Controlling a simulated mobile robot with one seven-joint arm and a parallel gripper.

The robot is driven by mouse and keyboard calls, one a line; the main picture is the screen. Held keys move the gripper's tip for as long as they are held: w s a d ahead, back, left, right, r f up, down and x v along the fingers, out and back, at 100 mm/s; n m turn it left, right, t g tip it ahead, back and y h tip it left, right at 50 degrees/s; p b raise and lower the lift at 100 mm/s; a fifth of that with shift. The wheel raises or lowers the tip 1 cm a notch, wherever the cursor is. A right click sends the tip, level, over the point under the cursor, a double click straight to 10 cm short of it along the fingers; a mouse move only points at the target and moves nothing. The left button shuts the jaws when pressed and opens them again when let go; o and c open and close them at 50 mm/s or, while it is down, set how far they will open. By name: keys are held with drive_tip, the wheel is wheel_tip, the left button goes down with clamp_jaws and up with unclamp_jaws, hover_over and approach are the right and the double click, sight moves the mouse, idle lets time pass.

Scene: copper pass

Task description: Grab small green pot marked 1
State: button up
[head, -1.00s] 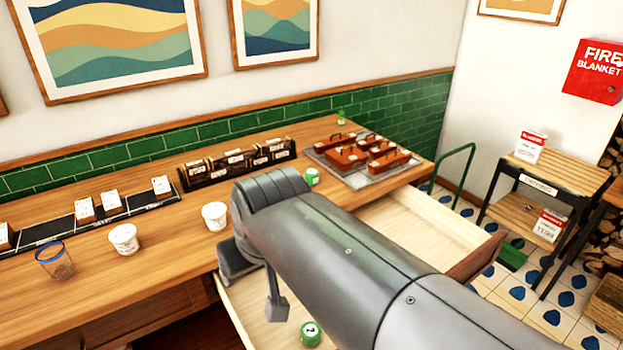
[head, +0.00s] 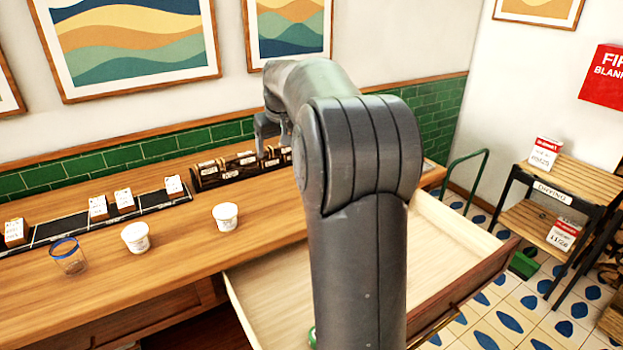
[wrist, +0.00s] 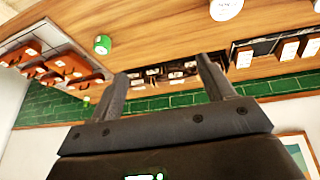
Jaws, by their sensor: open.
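A small green pot (wrist: 102,44) with a pale label stands on the wooden counter in the wrist view, beside the grey tray; its number is too small to read. In the head view my arm hides that spot. A sliver of another green pot (head: 312,338) shows in the open drawer (head: 270,300), mostly behind my arm. My gripper (wrist: 161,66) is open and empty, its two fingers apart above the counter. In the head view my gripper (head: 268,135) is raised near the dark rack at the back, partly hidden by my arm.
A tray (wrist: 62,38) holds several reddish-brown boxes. White tubs (head: 226,217) and a blue-rimmed glass (head: 68,256) stand on the counter. A dark rack (head: 237,168) lines the back. A slatted cart (head: 560,190) stands at right. The front counter is mostly clear.

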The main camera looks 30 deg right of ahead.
drive_tip(key=w+d+f+m, duration=0.1)
drive_tip(key=w+d+f, duration=0.4)
drive_tip(key=d+f, duration=0.5)
drive_tip(key=w+d+f, duration=0.5)
drive_tip(key=d+f, duration=0.1)
drive_tip(key=d, duration=0.7)
drive_tip(key=x, duration=1)
drive_tip(key=shift+w+f, duration=0.25)
drive_tip(key=shift+c, duration=0.2)
drive_tip(key=c, duration=1)
drive_tip(key=shift+c, duration=0.5)
drive_tip(key=shift+r, duration=0.15)
